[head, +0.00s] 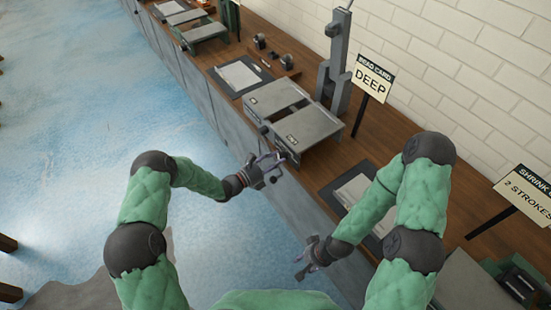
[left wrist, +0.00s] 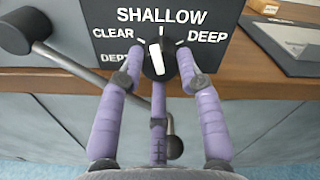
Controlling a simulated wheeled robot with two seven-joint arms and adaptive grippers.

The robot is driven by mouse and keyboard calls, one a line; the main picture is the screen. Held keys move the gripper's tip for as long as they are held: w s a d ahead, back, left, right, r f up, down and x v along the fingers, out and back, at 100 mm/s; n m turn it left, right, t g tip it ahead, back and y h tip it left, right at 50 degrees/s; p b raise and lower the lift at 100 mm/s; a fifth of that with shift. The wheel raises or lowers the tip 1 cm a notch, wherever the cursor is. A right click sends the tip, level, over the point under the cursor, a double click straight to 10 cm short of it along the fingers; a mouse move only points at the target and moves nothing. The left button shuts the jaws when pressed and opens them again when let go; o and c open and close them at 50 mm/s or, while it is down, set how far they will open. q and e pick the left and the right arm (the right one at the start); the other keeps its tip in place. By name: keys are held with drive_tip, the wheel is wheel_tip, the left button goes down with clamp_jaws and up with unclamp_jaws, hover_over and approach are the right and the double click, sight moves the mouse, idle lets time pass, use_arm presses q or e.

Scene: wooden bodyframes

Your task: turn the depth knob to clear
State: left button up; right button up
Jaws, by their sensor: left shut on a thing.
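The depth knob (left wrist: 155,64) is a dark round knob with a white pointer on a black panel (left wrist: 205,18) marked CLEAR, SHALLOW and DEEP. Its pointer stands nearly upright toward SHALLOW, tipped slightly to the CLEAR side. My left gripper (left wrist: 157,76) is shut on the knob, its purple fingers around it. In the head view my left gripper (head: 270,166) is at the front of the grey machine (head: 318,128), and the knob is too small to make out there. My right gripper (head: 312,262) is open and empty, low in front of the bench.
A grey lever with a dark round end (left wrist: 28,32) crosses left of the knob, close to my fingers. A sign reading DEEP (head: 373,80) stands behind the machine. Another sign (head: 523,194) reads 2 STROKES. The floor (head: 90,110) left of the bench is clear.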

use_arm(q)
drive_tip(key=n, duration=0.3)
drive_tip(key=n+p, duration=0.1)
drive_tip(key=n, duration=0.2)
drive_tip(key=n+p, duration=0.1)
drive_tip(key=n, duration=0.2)
drive_tip(key=shift+s+d+f, duration=0.15)
drive_tip(key=shift+s+f, duration=0.15)
drive_tip(key=shift+n+p, duration=0.3)
drive_tip(key=shift+n, duration=0.1)
drive_tip(key=o, duration=1.1)
drive_tip(key=shift+o, duration=0.2)
drive_tip(key=shift+r, duration=0.1)
drive_tip(key=shift+w, duration=0.1)
drive_tip(key=shift+r, duration=0.1)
drive_tip(key=v, duration=1.2)
